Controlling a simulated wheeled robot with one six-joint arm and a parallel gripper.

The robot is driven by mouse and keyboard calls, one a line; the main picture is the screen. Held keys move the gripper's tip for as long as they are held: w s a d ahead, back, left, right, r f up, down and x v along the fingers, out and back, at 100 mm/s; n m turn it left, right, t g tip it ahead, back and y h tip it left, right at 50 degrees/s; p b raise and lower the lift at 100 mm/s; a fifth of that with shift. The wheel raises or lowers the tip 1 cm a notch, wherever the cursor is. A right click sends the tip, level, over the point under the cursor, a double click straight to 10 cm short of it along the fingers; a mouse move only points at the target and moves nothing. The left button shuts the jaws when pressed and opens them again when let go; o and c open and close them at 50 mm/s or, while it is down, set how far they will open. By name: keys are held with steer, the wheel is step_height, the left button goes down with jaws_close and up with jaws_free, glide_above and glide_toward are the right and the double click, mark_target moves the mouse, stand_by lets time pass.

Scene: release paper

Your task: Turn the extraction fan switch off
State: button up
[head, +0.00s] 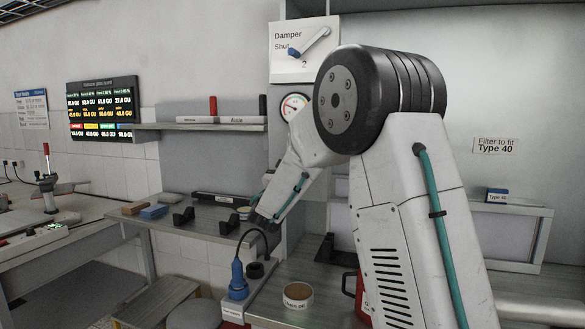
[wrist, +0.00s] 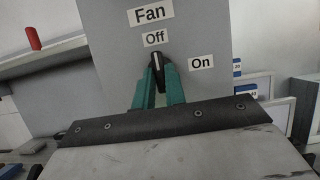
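In the wrist view the fan panel (wrist: 205,25) is a grey plate with the labels Fan, Off and On. Its switch (wrist: 157,62) is a small black knob with a pale line, and it points up towards Off. On is to the lower right. My gripper (wrist: 159,70) has two teal fingers, one on each side of the knob, closed in against it with no clear gap. In the head view my own arm covers the fan panel, and the switch and fingertips cannot be made out there.
A Damper panel (head: 288,68) with a blue-tipped lever and a round gauge (head: 293,101) are behind my arm. A shelf (head: 200,127) is to the left. A blue plug (head: 238,282) and a round tub (head: 298,294) stand on the bench below.

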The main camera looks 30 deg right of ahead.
steer(key=o, duration=0.4)
steer(key=shift+c, duration=0.2)
steer(key=v, duration=0.7)
steer(key=shift+s+a, duration=0.25)
steer(key=shift+f, duration=0.1)
